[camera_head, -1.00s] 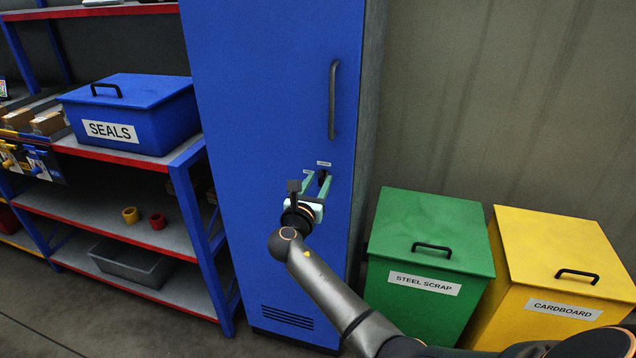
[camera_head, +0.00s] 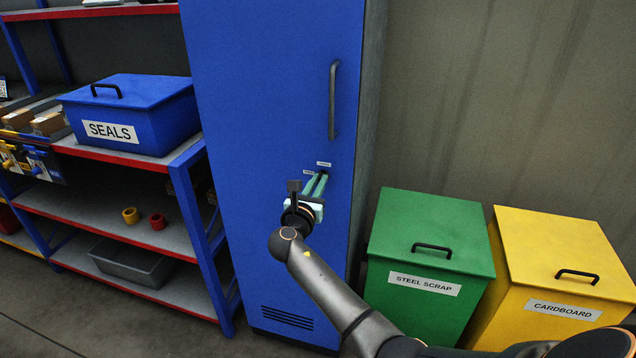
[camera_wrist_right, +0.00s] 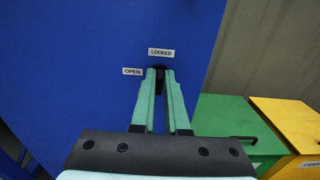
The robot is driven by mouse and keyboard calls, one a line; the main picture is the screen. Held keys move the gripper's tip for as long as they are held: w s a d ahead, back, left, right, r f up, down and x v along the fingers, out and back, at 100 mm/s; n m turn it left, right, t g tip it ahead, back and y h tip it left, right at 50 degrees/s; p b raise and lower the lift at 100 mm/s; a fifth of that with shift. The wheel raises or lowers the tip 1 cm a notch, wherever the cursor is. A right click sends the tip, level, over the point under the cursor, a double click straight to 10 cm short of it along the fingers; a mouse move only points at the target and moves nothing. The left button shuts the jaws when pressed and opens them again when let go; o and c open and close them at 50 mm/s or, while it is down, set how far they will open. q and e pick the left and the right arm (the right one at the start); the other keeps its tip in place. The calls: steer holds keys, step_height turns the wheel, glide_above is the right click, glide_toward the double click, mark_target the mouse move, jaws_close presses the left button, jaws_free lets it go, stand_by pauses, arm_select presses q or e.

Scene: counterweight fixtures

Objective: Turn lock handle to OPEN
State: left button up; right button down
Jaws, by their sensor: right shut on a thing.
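The tall blue cabinet (camera_head: 265,90) stands in the middle of the head view, its door shut. The lock handle (camera_wrist_right: 160,78) shows in the right wrist view as a small dark piece between my fingertips, just below the LOCKED label (camera_wrist_right: 161,52). The OPEN label (camera_wrist_right: 132,71) is to its left. My right gripper (camera_head: 317,182) is shut on the lock handle at the cabinet front; it also shows in the right wrist view (camera_wrist_right: 160,85). The fingers hide most of the handle, so its exact angle is hard to tell. My left gripper is out of view.
A dark vertical door handle (camera_head: 334,100) is above the lock. A green STEEL SCRAP bin (camera_head: 430,230) and a yellow CARDBOARD bin (camera_head: 560,250) stand to the right. A shelf rack (camera_head: 190,215) with a blue SEALS box (camera_head: 130,110) stands to the left.

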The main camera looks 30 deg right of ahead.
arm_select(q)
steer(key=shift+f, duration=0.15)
arm_select(e)
steer(key=shift+f+m, duration=0.1)
steer(key=shift+m, duration=0.3)
steer(key=m+b, duration=0.1)
steer(key=m, duration=0.1)
steer(key=m+b, duration=0.1)
steer(key=m, duration=0.2)
steer(key=m+b, duration=0.1)
steer(key=m, duration=0.1)
steer(key=shift+s+d+f+b, duration=0.2)
steer(key=shift+s+d+b, duration=0.1)
steer(key=shift+b, duration=0.1)
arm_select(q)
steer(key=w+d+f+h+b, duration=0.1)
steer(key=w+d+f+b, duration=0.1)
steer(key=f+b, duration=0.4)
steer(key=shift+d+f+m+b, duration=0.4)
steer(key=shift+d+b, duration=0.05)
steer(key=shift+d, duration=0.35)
arm_select(e)
steer(key=shift+s+f+m, duration=0.1)
steer(key=shift+f+m, duration=0.05)
steer(key=shift+m, duration=2.4)
steer(key=shift+f+m, duration=0.15)
steer(key=shift+m, duration=2.4)
